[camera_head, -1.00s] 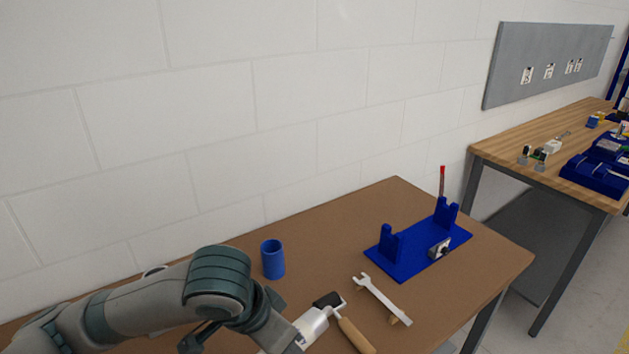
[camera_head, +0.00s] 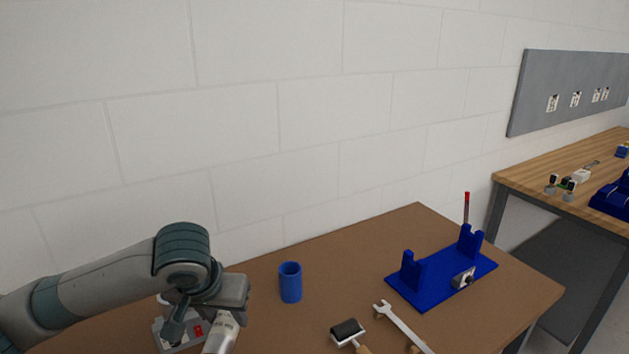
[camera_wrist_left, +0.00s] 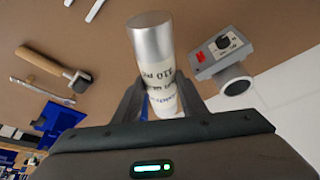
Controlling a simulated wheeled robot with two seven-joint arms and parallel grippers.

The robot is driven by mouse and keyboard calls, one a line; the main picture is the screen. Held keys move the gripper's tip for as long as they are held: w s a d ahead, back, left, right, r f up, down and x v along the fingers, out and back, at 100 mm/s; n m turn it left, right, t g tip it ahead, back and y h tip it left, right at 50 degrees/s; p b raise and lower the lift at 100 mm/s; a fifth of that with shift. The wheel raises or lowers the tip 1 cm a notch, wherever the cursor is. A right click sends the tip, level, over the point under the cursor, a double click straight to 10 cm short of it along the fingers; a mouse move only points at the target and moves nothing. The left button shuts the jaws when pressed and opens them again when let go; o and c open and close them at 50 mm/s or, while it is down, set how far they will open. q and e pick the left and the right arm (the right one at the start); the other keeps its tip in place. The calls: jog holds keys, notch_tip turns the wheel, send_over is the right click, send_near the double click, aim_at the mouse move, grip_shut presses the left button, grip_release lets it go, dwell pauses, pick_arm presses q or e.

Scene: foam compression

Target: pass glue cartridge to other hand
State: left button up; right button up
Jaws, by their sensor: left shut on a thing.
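The glue cartridge (camera_wrist_left: 153,48) is a cylinder with a silver end and a white label with dark and blue print. In the left wrist view it stands between the two fingers of my left gripper (camera_wrist_left: 162,100), which is shut on it. In the head view my left gripper (camera_head: 228,308) is at the lower left, over the table. The cartridge (camera_head: 222,332) hangs below it, partly cut off by the bottom edge. My right gripper is not in view.
On the brown table (camera_head: 350,270) are a grey device with a red switch (camera_head: 180,334), a blue cup (camera_head: 290,283), a roller (camera_head: 348,332), a wrench (camera_head: 402,325) and a blue stand (camera_head: 440,280). A second wooden table (camera_head: 560,170) is at the right.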

pick_arm(q)
jog(key=d+r+m+h, duration=0.1)
jog(key=d+r+m, duration=0.2)
jog(key=d, duration=0.5)
jog(key=d+r+m+h, duration=0.2)
jog(key=d+m, duration=0.3)
jog(key=d, duration=0.4)
jog(key=shift+d+r+g, duration=0.15)
jog(key=shift+r+g, duration=0.25)
jog(key=shift+r, duration=0.4)
jog(key=shift+s, duration=0.15)
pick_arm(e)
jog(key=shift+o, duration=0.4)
